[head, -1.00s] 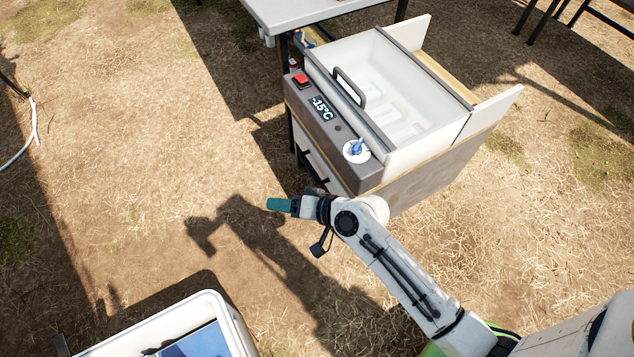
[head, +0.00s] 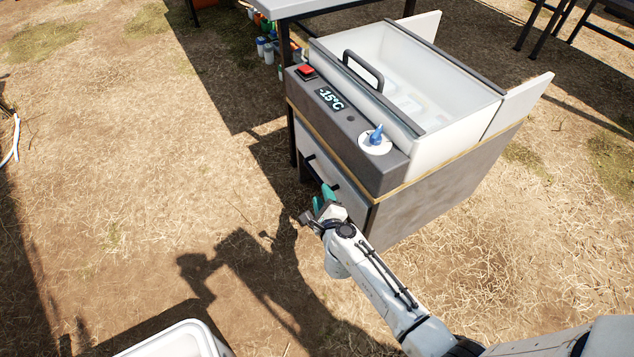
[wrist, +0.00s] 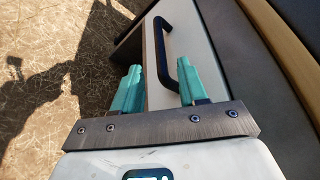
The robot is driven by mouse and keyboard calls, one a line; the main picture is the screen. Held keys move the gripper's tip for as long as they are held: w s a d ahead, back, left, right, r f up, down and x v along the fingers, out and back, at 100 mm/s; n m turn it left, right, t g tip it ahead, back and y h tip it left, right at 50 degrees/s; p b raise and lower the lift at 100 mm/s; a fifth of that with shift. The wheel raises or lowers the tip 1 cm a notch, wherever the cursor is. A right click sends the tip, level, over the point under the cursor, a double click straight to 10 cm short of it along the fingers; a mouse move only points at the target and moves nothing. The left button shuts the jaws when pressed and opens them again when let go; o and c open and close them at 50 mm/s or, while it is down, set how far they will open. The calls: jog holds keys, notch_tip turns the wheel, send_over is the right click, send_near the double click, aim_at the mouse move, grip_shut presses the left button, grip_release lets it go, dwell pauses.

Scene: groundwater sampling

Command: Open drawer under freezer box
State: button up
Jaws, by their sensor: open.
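The freezer box (head: 437,183) is a grey cabinet with a clear lid and a -15°C display. Its drawer (head: 332,170) has a white front below the control panel and looks shut. The drawer's black bar handle shows in the wrist view (wrist: 165,50), running down toward the fingers. My gripper (head: 325,199) is at the drawer front in the head view. In the wrist view its two teal fingers (wrist: 157,90) are open, with the near end of the handle close to the right finger. I cannot tell whether they touch. In the head view my gripper hides part of the drawer.
A red button (head: 305,71) and a blue knob (head: 375,135) sit on the panel above the drawer. A grey table (head: 283,8) stands behind, with bottles (head: 262,47) below it. A white bin (head: 180,343) is at the bottom. The dry ground left of the drawer is clear.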

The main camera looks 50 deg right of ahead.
aim_at(317, 179)
jog(key=b+x, duration=0.2)
jog(key=x, duration=0.5)
jog(key=shift+w, duration=0.1)
jog(key=shift+w+d+f+b, duration=0.1)
jog(key=shift+w+d+b, duration=0.3)
jog(key=shift+w, duration=0.15)
grip_shut()
